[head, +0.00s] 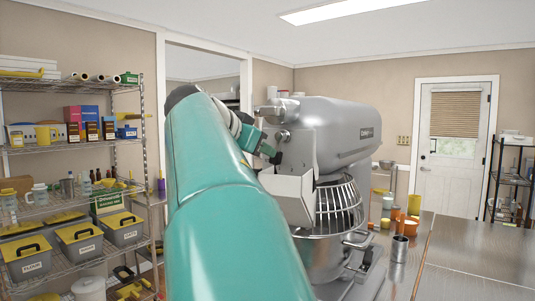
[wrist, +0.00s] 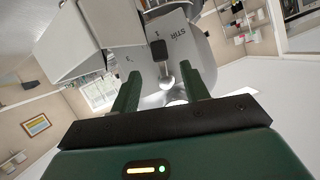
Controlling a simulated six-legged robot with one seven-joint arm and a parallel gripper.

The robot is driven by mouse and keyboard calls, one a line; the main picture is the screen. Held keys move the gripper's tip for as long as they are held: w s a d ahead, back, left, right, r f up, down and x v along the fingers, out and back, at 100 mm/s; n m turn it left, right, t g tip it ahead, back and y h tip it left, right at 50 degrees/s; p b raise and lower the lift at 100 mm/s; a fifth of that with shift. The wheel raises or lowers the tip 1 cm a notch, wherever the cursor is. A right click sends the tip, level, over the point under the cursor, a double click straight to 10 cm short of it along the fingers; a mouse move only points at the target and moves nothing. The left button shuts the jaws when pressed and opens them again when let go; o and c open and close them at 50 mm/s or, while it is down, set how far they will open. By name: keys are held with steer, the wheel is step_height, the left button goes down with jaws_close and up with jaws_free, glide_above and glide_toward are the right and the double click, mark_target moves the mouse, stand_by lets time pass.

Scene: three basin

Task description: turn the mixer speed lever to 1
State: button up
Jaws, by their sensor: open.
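The large grey stand mixer (head: 345,135) stands on the metal counter, with a wire bowl guard (head: 338,205) in front. In the wrist view the speed lever (wrist: 158,50) shows as a black block with a metal stem and rounded metal end below it, against a grey face marked "STIR". My gripper (wrist: 160,88) is open, its two green fingers on either side of the lever's lower metal part. I cannot tell whether either finger touches it. In the head view my gripper (head: 272,152) is at the mixer's left side, partly hidden by my teal arm.
A white box-like housing (head: 290,192) sits on the mixer just below my gripper. A wire shelf (head: 75,145) with tubs is at left.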

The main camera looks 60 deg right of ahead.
steer(key=v, duration=0.5)
steer(key=shift+a+r, duration=0.1)
steer(key=shift+a, duration=0.3)
